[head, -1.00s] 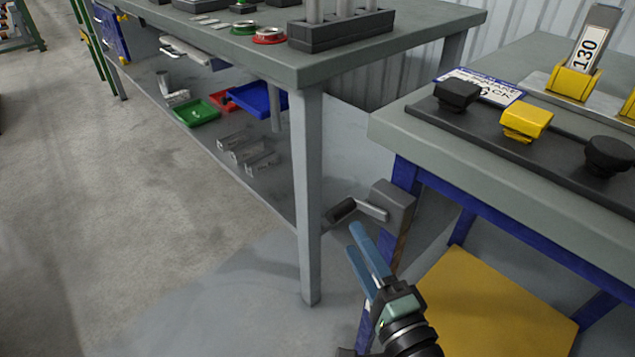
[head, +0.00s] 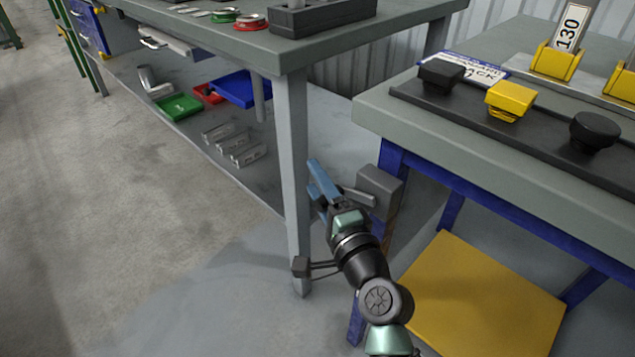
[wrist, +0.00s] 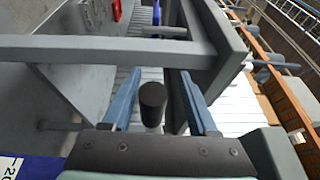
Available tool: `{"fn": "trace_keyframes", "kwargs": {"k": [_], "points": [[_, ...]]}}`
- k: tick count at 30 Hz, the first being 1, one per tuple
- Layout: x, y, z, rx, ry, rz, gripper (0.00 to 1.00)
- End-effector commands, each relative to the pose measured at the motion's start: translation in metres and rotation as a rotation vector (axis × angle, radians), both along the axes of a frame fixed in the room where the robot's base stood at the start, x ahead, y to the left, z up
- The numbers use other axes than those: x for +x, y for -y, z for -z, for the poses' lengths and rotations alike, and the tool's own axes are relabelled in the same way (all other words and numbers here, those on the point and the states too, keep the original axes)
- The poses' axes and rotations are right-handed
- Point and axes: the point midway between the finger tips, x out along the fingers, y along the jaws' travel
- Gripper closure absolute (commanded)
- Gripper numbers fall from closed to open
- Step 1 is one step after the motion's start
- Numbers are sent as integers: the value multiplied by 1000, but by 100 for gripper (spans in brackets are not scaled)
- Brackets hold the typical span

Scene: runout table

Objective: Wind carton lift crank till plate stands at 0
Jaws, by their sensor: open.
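The crank's grey housing (head: 379,188) is on the blue leg of the right table, and its grey arm (head: 357,196) points left. In the head view my gripper (head: 320,178) covers the crank handle. In the wrist view the dark round handle (wrist: 152,101) stands between the two blue fingers of my gripper (wrist: 158,88). The fingers are open, with a gap visible beside the handle, nearer the left finger. A yellow plate (head: 480,300) lies low under the right table.
The left grey table's leg (head: 293,190) stands close beside my gripper. Its lower shelf holds green (head: 180,106) and blue (head: 235,88) trays and metal parts. The right table (head: 450,120) carries black and yellow knobs. Floor at left is clear.

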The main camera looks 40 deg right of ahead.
Motion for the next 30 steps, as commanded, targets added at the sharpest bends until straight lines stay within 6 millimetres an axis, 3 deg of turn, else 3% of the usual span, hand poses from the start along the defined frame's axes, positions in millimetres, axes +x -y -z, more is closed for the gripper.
{"fn": "trace_keyframes", "kwargs": {"k": [2,11,30], "points": [[0,0,0,0,0,0,46],[-1,0,-2,-1,5,1,100],[-1,2,-6,-5,11,4,100]]}}
